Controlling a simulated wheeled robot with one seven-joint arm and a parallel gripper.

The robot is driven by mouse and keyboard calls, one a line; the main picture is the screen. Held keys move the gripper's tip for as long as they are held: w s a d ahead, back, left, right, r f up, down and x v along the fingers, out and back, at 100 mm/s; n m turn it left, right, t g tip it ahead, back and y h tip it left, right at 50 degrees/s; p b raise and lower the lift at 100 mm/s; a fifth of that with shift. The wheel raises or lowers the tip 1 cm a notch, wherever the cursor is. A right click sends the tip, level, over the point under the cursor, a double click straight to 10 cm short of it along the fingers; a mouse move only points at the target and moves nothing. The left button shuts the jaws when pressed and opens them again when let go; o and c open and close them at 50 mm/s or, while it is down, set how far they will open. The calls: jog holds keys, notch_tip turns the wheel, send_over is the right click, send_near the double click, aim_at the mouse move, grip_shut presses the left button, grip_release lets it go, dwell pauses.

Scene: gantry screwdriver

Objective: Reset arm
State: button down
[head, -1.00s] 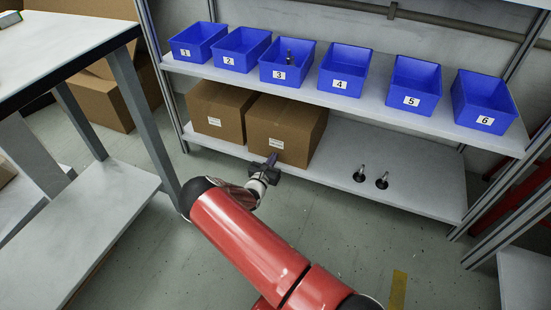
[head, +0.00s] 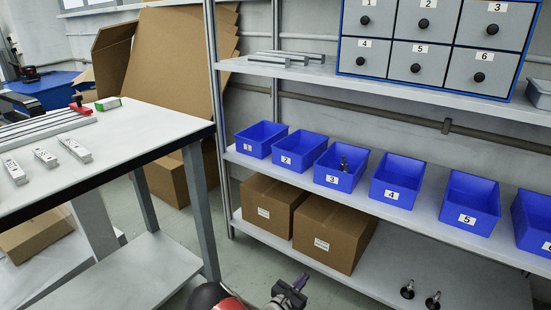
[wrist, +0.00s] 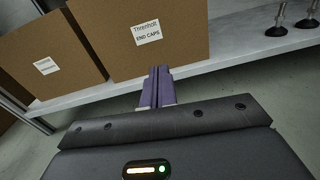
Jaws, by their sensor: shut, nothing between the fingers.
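My gripper (head: 299,282) is at the bottom of the head view, in front of the shelf unit and apart from it. In the wrist view its two purple fingers (wrist: 158,86) are together with nothing between them. Most of my arm is below the head view.
Blue numbered bins (head: 397,180) stand on the middle shelf; bin 3 (head: 340,167) holds a part. Two boxes (head: 331,233) and two levelling feet (head: 433,301) are on the lower shelf. Grey drawers (head: 432,51) stand above. A worktable (head: 123,150) is at left.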

jog(key=s+d+r+m+g+p, duration=0.1)
jog(key=s+d+r+m+g, duration=0.25)
jog(key=r+m, duration=0.4)
jog(key=s+d+r+m+g+p, duration=0.25)
jog(key=s+r+m+g, duration=0.2)
jog(key=r, duration=0.55)
jog(key=s+d+r+m+g, duration=0.4)
jog(key=r+m, duration=0.1)
jog(key=r, duration=0.3)
jog(key=s+a+r+m+t+y+p, duration=0.2)
jog(key=s+r+m+y, duration=0.3)
jog(key=s+r, duration=0.6)
jog(key=s+a+r+m+t+y+p, duration=0.2)
jog(key=s+r+m+y, duration=0.3)
jog(key=s+r, duration=0.6)
jog(key=shift+s+a+m+y+p, duration=0.3)
jog(key=shift+a+y+p, duration=0.3)
jog(key=shift+a+y, duration=0.15)
